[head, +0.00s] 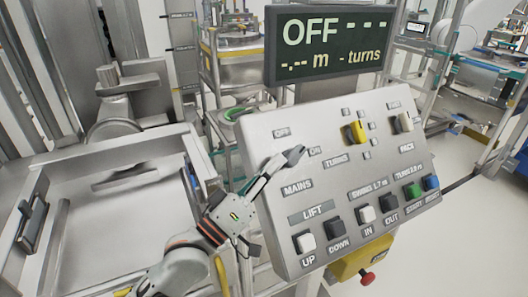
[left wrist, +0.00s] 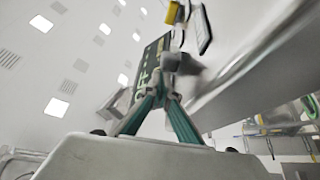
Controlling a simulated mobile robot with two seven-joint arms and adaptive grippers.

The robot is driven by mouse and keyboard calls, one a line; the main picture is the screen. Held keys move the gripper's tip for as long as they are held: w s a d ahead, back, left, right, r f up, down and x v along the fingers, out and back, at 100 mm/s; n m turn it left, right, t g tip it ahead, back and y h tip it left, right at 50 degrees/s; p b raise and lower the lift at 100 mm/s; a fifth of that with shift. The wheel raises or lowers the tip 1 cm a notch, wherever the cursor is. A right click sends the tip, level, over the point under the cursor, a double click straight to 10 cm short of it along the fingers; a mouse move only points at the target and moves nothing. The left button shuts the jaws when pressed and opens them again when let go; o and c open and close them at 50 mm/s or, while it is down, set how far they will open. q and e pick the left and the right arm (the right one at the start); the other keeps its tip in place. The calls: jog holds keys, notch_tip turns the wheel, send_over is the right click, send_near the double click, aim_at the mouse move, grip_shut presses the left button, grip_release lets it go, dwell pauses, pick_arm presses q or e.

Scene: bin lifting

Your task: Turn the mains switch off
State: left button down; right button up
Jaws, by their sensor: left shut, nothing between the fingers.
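The control panel (head: 340,215) is a tilted light grey box with a MAINS label at its left. The mains switch (head: 294,156) is a dark grey knob between the OFF and ON marks, partly hidden by my left gripper. My left gripper (head: 274,167) is shut and empty, its tips at the knob; I cannot tell whether they touch it. In the left wrist view the closed fingertips (left wrist: 168,88) point at the blurred grey knob (left wrist: 188,64). The display (head: 328,45) above the panel reads OFF with dashes. My right gripper is not in view.
A yellow box with a red emergency button (head: 367,278) hangs below. A steel bin-like frame (head: 110,215) stands at left.

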pick_arm(q)
jog(key=n+t, duration=0.1)
jog(key=n+t+y, duration=0.1)
jog(key=f+n+t, duration=0.1)
jog(key=shift+s+d+t+y, duration=0.2)
jog(key=shift+d+t+y, duration=0.1)
jog(key=shift+d, duration=0.1)
jog(key=shift+s+d+f, duration=0.25)
jog(key=shift+d+f, duration=0.1)
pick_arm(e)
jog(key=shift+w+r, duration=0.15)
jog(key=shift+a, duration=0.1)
